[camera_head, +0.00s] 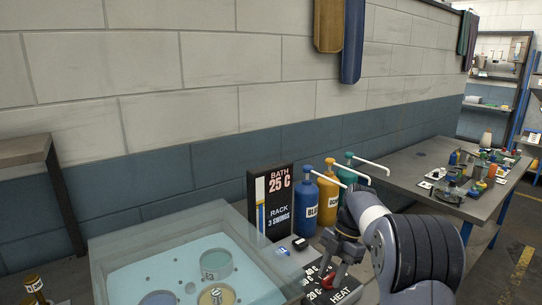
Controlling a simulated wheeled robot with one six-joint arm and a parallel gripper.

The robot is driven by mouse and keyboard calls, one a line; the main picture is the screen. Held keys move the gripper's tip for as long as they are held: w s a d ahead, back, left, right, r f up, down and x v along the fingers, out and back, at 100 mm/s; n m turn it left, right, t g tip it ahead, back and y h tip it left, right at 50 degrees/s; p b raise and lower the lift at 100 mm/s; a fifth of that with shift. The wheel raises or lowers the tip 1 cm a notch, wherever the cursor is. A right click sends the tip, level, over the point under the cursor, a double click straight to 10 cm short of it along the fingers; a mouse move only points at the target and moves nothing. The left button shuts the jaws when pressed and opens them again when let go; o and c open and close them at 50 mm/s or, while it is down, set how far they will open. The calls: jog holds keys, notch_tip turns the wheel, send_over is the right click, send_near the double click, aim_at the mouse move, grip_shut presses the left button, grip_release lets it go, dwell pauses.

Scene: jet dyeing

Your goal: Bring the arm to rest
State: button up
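My arm comes in from the lower right of the head view, bent over the bench. My gripper (338,254) points down close to the black HEAT panel (341,271), near a red part (328,281) on it. The fingers are small and dark, so I cannot tell whether they are open or whether they touch the red part.
A clear-walled bath (125,256) with round vessels stands left of my gripper. Behind are a BATH 25 C sign (271,200) and blue (306,197), yellow (327,192) and green pump bottles. A cluttered table (408,167) stands at right; floor shows beyond it.

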jog(key=v, duration=1.1)
jog(key=x, duration=1.1)
jog(key=shift+f, duration=0.1)
jog(key=shift+m+b, duration=0.35)
jog(key=shift+m, duration=0.05)
jog(key=m+t+b, duration=0.1)
jog(key=m, duration=0.2)
jog(key=shift+s+m+y+b, duration=0.15)
jog(key=shift+m+y+b, duration=0.15)
jog(key=shift+y+b, duration=0.1)
jog(key=shift+s+m+t+b, duration=0.1)
jog(key=shift+m+t+b, duration=0.2)
jog(key=shift+m+t, duration=0.6)
jog(key=shift+m+t+b, duration=0.3)
jog(key=shift+m, duration=1.1)
